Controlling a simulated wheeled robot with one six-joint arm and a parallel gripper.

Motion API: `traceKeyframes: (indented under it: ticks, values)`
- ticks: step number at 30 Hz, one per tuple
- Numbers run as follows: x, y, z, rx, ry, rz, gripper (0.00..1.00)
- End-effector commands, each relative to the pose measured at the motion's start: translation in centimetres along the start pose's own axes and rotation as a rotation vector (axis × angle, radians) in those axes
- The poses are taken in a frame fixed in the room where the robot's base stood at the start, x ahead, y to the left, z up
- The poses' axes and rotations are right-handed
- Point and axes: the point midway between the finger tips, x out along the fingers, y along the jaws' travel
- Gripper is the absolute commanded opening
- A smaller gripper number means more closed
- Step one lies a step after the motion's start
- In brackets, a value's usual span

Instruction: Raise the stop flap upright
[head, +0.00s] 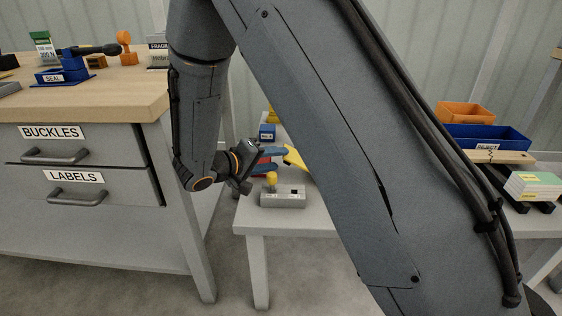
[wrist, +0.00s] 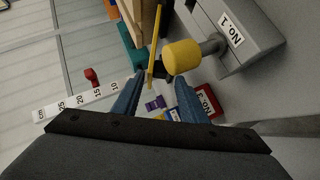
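The stop flap appears to be the thin yellow plate (head: 295,157) on the low grey table, just right of my fingertips in the head view. In the wrist view the yellow plate (wrist: 155,48) is seen nearly edge-on, ahead of the gap between my fingers. My gripper (head: 281,161) has blue fingers; in the wrist view its fingers (wrist: 156,80) stand apart with nothing clasped between them. I cannot tell whether a finger touches the plate. A yellow knob (wrist: 183,57) on a grey labelled box (wrist: 237,32) is close beside the plate. The flap's hinge is hidden.
The grey box (head: 283,198) stands at the table's front edge. Behind is a blue box (head: 267,131). A drawer bench (head: 85,100) stands left; blue and orange bins (head: 466,112) are at right. The wrist view shows a white ruler (wrist: 75,104) and red labelled box (wrist: 205,101).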

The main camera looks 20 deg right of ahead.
Motion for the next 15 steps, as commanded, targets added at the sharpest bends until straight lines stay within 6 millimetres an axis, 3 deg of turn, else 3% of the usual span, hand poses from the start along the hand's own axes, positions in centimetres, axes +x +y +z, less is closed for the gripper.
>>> traceKeyframes:
  ticks: [6, 15]
  values:
    - [2.8, -0.1, 0.0, 0.000, 0.000, 0.000, 0.39]
    - [3.5, -0.1, 0.0, -0.002, 0.002, -0.001, 0.39]
